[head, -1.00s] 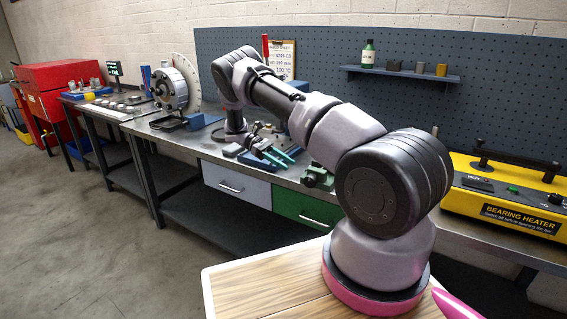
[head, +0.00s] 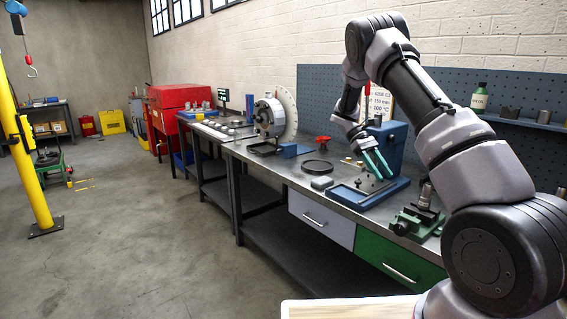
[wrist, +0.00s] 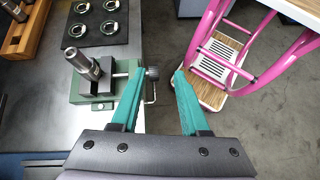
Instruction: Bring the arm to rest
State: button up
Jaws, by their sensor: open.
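My gripper (head: 377,164) has two teal fingers and hangs over the workbench in the head view, in front of a blue stand (head: 392,145). My arm is raised and bent, reaching from the lower right over the bench. In the wrist view a green vise (wrist: 95,85) with a metal cylinder lies beyond the left finger. The vise also shows in the head view (head: 415,222), to the right of my gripper.
The bench (head: 262,160) carries a rotor with a round dial (head: 270,115), a black ring (head: 317,167) and a red funnel-like item (head: 323,142). A red cabinet (head: 180,100) stands beyond. A yellow post (head: 28,160) rises at left. The floor between is clear.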

jog(key=s+a+r+m+t+y, duration=0.1)
jog(key=s+r+m+t+y, duration=0.15)
jog(key=s+r, duration=0.45)
jog(key=s+a+r+m+t+y, duration=0.15)
jog(key=s+r+t, duration=0.25)
jog(key=r, duration=0.7)
jog(key=s+a+r+m+t+y, duration=0.1)
jog(key=s+r+m+t, duration=0.1)
jog(key=s, duration=0.3)
jog(key=s+a+r+m+t+y, duration=0.1)
jog(key=s+a+r+m+t, duration=0.1)
jog(key=s+t, duration=0.2)
jog(key=s+a+r+m+t+y, duration=0.1)
jog(key=s+r+t, duration=0.2)
jog(key=s, duration=0.4)
jog(key=shift+a+m, duration=0.3)
jog(key=shift+m, duration=0.1)
jog(key=shift+w, duration=0.1)
